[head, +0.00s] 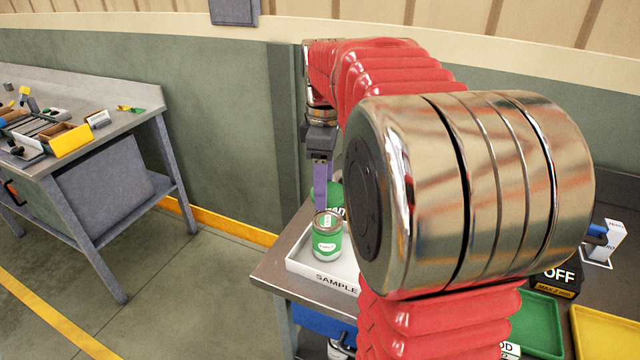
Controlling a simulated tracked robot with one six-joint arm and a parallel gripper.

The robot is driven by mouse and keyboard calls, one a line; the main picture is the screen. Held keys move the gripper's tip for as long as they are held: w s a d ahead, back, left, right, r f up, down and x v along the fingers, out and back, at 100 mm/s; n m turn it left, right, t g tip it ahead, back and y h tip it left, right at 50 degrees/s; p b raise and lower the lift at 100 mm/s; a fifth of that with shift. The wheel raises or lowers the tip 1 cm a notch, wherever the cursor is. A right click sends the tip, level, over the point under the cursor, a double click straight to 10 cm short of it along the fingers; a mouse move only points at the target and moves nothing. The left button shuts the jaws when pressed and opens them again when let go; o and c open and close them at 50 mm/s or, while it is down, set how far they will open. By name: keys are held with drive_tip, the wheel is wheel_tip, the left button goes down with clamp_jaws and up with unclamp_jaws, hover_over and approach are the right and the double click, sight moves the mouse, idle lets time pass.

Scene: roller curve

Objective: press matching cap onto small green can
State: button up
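A small green can (327,246) with a white label stands upright in the white tray marked SAMPLE (308,266). Its upper part looks greyish; I cannot tell whether a cap is on it. My gripper (320,184) hangs down with a purple finger just above and behind the can, as seen here. Only one finger shows clearly, so I cannot see whether the gripper is open or holds anything. A green thing with white lettering (337,195) shows behind the finger, partly hidden by my arm. I cannot make out a separate matching cap.
My arm hides much of the metal bench (270,277). At right are a black OFF block (557,279), a green tray (537,322), a yellow tray (606,334) and a white stand (604,242). A cluttered workbench (130,127) stands at left, with open floor between.

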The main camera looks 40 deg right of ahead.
sight(323, 219)
drive_tip(key=shift+f, duration=0.2)
drive_tip(key=shift+f, duration=3.25)
drive_tip(key=shift+f, duration=0.6)
idle(1.1)
drive_tip(key=o, duration=1.1)
drive_tip(key=shift+w, duration=0.1)
drive_tip(key=shift+o, duration=0.5)
drive_tip(key=shift+o, duration=1.3)
drive_tip(key=shift+w+r, duration=0.1)
drive_tip(key=shift+r, duration=1.45)
